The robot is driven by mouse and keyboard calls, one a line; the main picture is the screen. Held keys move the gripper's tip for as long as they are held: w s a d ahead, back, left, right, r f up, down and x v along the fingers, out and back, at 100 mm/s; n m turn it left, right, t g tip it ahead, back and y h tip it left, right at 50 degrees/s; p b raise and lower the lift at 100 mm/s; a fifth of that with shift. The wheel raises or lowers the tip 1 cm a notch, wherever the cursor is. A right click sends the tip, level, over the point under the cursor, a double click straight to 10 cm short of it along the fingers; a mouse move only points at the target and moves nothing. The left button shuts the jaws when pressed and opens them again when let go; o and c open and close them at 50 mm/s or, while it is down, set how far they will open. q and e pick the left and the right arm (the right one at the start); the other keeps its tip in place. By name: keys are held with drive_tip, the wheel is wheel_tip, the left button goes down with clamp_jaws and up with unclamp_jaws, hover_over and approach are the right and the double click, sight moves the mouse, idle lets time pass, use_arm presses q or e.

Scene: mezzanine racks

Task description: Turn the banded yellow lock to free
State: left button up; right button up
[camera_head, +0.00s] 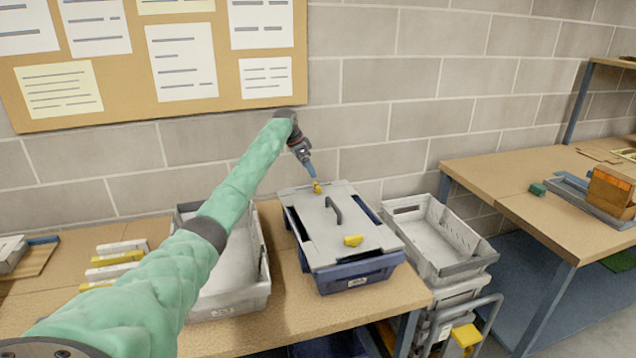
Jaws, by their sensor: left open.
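A blue crate (345,273) with a grey lid (318,228) stands on the wooden bench, a dark handle (334,209) on the lid. One yellow lock (317,187) is at the lid's far edge; another yellow lock (353,240) is at its near edge. No band can be made out on either at this size. My left gripper (314,179) reaches down from above at the far lock, its blue fingertips very close to it and open. I cannot tell whether they touch it or stand around it. My right gripper is out of view.
A grey open bin (262,282) stands left of the crate, partly behind my left arm. Another grey bin (479,258) sits close on the right, above a stack. The bench (398,294) has a little bare room in front of the crate. A brick wall is behind.

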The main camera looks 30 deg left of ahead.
sight(317, 184)
use_arm(q)
drive_tip(key=p+x, duration=0.2)
drive_tip(key=x, duration=0.6)
drive_tip(key=shift+w+p, duration=0.15)
drive_tip(key=shift+p, duration=0.15)
drive_tip(key=shift+f, duration=0.1)
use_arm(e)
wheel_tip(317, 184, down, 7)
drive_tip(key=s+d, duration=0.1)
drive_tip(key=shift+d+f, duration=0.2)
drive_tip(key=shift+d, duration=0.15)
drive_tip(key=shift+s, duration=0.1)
